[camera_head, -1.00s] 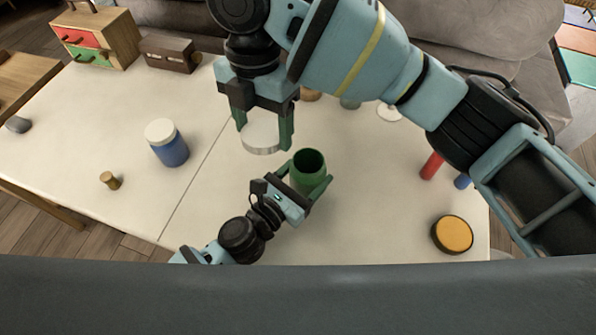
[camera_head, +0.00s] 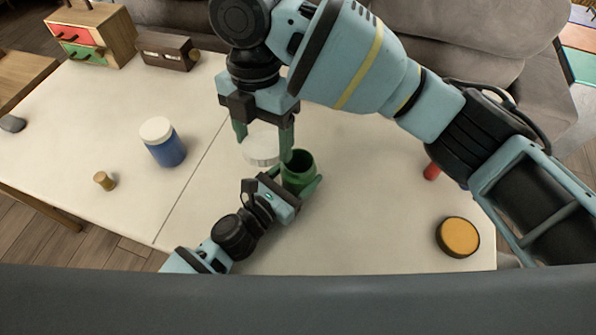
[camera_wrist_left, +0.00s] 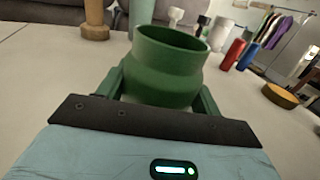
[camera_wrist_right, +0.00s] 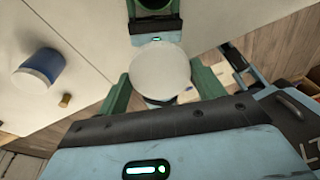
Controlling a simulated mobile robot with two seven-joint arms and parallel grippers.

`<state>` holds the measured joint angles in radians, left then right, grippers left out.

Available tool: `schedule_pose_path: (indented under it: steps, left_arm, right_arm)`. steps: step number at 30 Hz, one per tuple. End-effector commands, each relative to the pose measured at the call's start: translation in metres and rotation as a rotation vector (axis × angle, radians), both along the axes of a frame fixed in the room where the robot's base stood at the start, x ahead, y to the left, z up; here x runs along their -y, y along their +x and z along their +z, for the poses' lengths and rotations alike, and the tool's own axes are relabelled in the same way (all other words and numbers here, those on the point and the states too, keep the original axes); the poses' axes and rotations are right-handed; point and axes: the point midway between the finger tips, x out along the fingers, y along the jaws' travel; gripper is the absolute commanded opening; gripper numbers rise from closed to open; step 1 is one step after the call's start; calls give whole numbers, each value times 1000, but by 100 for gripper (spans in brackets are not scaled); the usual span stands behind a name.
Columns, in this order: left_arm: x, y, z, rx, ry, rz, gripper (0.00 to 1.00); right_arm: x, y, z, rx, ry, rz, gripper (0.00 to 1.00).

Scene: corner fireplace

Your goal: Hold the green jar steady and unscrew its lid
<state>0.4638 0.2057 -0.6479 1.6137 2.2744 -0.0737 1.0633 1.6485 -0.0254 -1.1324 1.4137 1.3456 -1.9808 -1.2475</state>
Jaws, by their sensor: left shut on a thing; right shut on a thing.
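The green jar (camera_head: 299,168) stands upright on the table with its mouth open in the head view. It also fills the middle of the left wrist view (camera_wrist_left: 165,75). My left gripper (camera_head: 296,187) is shut around its body, one finger on each side. My right gripper (camera_head: 264,139) points down and is shut on the round white lid (camera_head: 262,151). The lid is off the jar, just left of and behind its mouth in the head view. It shows as a pale disc between the fingers in the right wrist view (camera_wrist_right: 160,72).
A blue jar with a white lid (camera_head: 163,143) and a small brown peg (camera_head: 105,181) stand on the left of the table. A yellow-topped round tin (camera_head: 458,237) is at the right. A red cylinder (camera_head: 432,171) is partly hidden by my right arm.

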Motion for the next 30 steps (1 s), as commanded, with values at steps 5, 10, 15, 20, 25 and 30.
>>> schedule_pose_path:
  steps: [5, 10, 15, 20, 25, 30]
  left_arm:
    - [0, 0, -3, 1, -1, 0, 1]
    - [0, 0, -2, 1, 1, 0, 85]
    - [0, 0, -2, 1, 1, 0, 87]
    - [0, 0, -1, 1, 0, 0, 87]
    - [-10, -10, -1, -1, 2, 1, 87]
    - [-31, -36, -2, -3, 3, 0, 87]
  right_arm:
    - [0, 0, -4, -4, 0, 0, 40]
    - [0, 0, -3, -4, 0, 0, 40]
    - [0, 0, -3, -4, 0, 0, 40]
    - [0, 0, -1, -1, 0, 0, 40]
    - [0, 0, 0, 0, 0, 0, 40]
    - [0, 0, -4, -4, 0, 0, 40]
